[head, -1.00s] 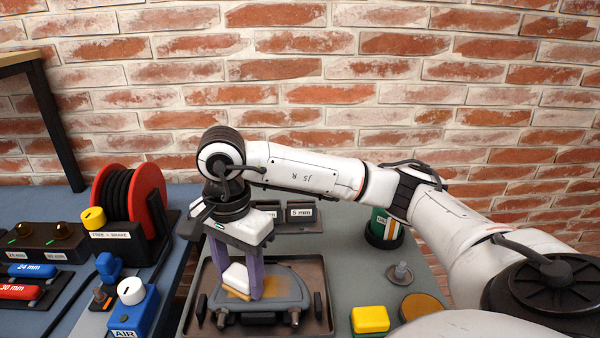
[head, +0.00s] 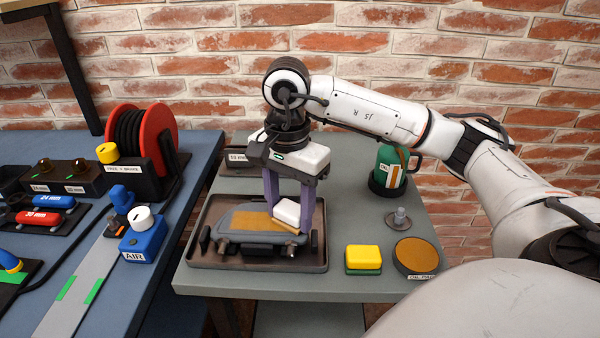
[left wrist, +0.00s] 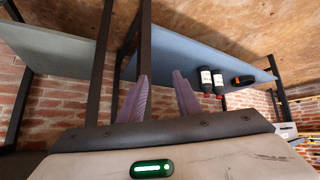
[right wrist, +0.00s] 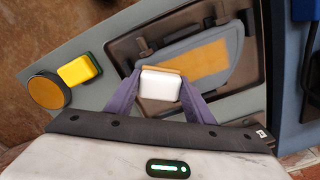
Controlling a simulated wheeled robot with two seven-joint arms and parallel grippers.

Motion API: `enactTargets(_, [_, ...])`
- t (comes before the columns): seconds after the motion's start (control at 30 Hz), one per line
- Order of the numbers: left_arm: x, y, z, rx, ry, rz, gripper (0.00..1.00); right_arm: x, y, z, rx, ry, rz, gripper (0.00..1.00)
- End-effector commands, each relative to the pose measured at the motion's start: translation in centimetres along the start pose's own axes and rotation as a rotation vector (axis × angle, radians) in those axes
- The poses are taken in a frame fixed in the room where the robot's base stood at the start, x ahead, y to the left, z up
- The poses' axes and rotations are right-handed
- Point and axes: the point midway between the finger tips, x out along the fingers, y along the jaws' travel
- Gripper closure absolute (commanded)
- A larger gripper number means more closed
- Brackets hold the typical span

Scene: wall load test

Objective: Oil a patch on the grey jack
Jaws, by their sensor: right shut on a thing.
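The grey jack (head: 258,236) lies in a dark tray (head: 200,255) on the grey table; it also shows in the right wrist view (right wrist: 238,52). An ochre patch (head: 250,221) covers part of its top, and it shows as a band (right wrist: 196,68) in the right wrist view. My right gripper (head: 289,220) is shut on a white block with a tan pad (head: 288,211), at the right end of the patch. The pad is at the jack's top; I cannot tell whether it touches. My left gripper (left wrist: 160,82) is open and empty, seen only in its wrist view.
Right of the tray are a yellow-and-green block (head: 363,258), a round ochre-topped tin (head: 416,256), a small metal knob (head: 399,219) and a green can (head: 389,163). The blue bench at left holds a red reel (head: 143,135) and a blue AIR block (head: 142,240).

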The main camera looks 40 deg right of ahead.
Motion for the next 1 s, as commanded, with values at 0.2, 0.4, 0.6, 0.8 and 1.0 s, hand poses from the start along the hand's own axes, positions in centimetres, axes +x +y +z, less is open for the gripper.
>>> enactTargets(0.2, [-0.9, 0.0, -0.9, 0.005, 0.000, -0.001, 0.69, -2.7, 0.3, -0.4, 0.001, 0.001, 0.000, 0.73])
enactTargets(0.4, [-1.6, -0.1, -1.9, 0.007, 0.004, -0.005, 0.69, -4.5, 0.5, -0.5, 0.006, 0.001, 0.001, 0.73])
enactTargets(0.6, [-2.1, -0.2, -1.9, 0.000, -0.004, -0.009, 0.69, -6.3, 0.6, -0.7, 0.010, 0.001, 0.001, 0.73])
enactTargets(0.8, [-2.8, -0.5, -2.2, -0.006, -0.006, -0.014, 0.69, -7.9, 0.8, -0.8, 0.014, 0.001, 0.000, 0.73])
enactTargets(1.0, [-2.8, -0.7, -1.8, -0.009, -0.014, -0.018, 0.69, -8.2, 0.9, -0.8, 0.016, 0.000, 0.001, 0.73])
